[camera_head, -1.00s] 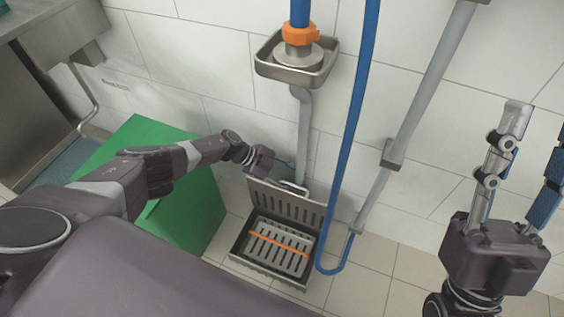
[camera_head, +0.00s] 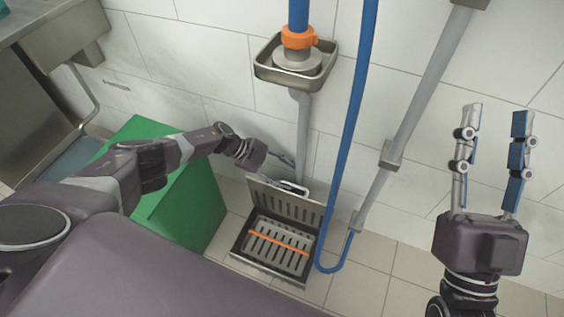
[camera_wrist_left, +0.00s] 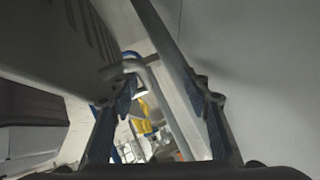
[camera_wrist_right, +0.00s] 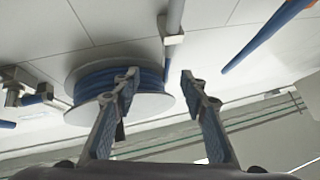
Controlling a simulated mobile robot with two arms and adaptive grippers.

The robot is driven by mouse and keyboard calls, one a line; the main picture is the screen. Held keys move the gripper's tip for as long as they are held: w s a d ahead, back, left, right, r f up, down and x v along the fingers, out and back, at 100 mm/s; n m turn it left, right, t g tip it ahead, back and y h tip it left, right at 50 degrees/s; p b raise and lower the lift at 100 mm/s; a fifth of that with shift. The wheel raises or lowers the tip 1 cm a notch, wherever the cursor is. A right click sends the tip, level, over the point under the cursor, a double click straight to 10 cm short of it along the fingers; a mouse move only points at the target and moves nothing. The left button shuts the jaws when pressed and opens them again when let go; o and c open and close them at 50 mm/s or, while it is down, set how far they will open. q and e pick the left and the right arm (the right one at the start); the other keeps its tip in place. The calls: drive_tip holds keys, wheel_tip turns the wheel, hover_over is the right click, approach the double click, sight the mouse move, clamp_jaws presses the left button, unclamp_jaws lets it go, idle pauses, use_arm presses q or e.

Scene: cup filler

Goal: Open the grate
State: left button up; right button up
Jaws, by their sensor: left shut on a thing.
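The grate (camera_head: 287,205) is a grey slotted metal lid, raised steeply on the far side of the open floor drain box (camera_head: 238,247). Its bar handle (camera_head: 295,187) is at the top edge. My left gripper (camera_head: 282,160) is at this handle and shut on it. The fingers are small and partly hidden in the head view. In the left wrist view the handle (camera_wrist_left: 128,70) shows between the fingers, with the slotted grate (camera_wrist_left: 85,25) at upper left. My right gripper (camera_head: 496,125) is open and empty, up at the right.
Inside the drain is a slotted tray with an orange strip (camera_head: 278,242). A green box (camera_head: 205,215) stands left of it. A blue hose (camera_head: 345,170) and a grey pipe (camera_head: 400,140) are on the right. A metal basin (camera_head: 265,75) hangs above.

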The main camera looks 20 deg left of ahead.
use_arm(q)
drive_tip(key=shift+t, duration=0.4)
drive_tip(key=a+r, duration=0.1)
drive_tip(key=w+a+r, duration=0.1)
drive_tip(key=a+r, duration=0.1)
drive_tip(key=shift+w+a+r, duration=0.1)
drive_tip(key=shift+w, duration=0.3)
wheel_tip(320, 180, up, 10)
drive_tip(key=shift+r, duration=0.1)
idle(0.7)
